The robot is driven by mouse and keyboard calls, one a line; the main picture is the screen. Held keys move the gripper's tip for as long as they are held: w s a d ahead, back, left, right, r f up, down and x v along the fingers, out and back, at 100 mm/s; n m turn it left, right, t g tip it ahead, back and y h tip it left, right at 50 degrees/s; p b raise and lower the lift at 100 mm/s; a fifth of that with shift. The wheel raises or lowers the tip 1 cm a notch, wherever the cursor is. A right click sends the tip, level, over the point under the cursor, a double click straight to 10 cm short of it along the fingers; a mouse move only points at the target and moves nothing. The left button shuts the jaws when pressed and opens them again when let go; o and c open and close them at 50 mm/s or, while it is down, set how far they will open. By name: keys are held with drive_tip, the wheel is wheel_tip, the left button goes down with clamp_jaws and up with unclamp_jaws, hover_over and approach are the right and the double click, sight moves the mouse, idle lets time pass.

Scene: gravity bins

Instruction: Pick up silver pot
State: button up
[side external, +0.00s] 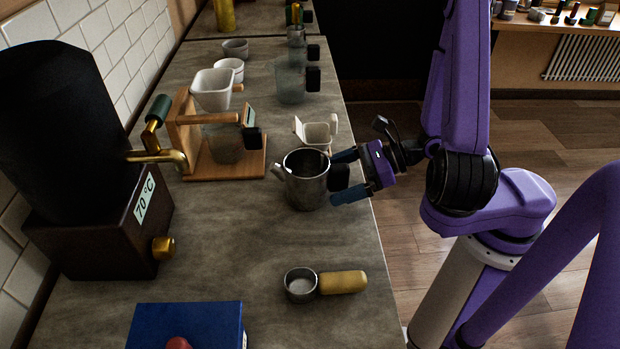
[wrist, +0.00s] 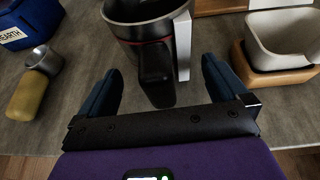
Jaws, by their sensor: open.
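The silver pot (side external: 306,182) stands upright on the grey counter near its right edge, with a spout to the left and a black handle (side external: 339,177) to the right. In the wrist view the pot (wrist: 135,30) is at the top, and its black handle (wrist: 155,75) points toward me. My gripper (side external: 347,177) is open at the handle side of the pot. In the wrist view my gripper's (wrist: 160,85) two blue fingers lie on either side of the handle, with visible gaps to it. The pot's underside is hidden.
A small white container (side external: 318,135) on a wooden base stands just behind the pot. A scoop with a yellow handle (side external: 343,282) lies in front. A wooden dripper stand (side external: 190,135) and a black dispenser (side external: 60,130) are to the left. The counter between the pot and scoop is clear.

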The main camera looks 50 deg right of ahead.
drive_tip(key=shift+x, duration=0.85)
clamp_jaws()
drive_tip(key=shift+r, duration=0.1)
drive_tip(key=shift+r, duration=0.15)
drive_tip(key=shift+r, duration=4.85)
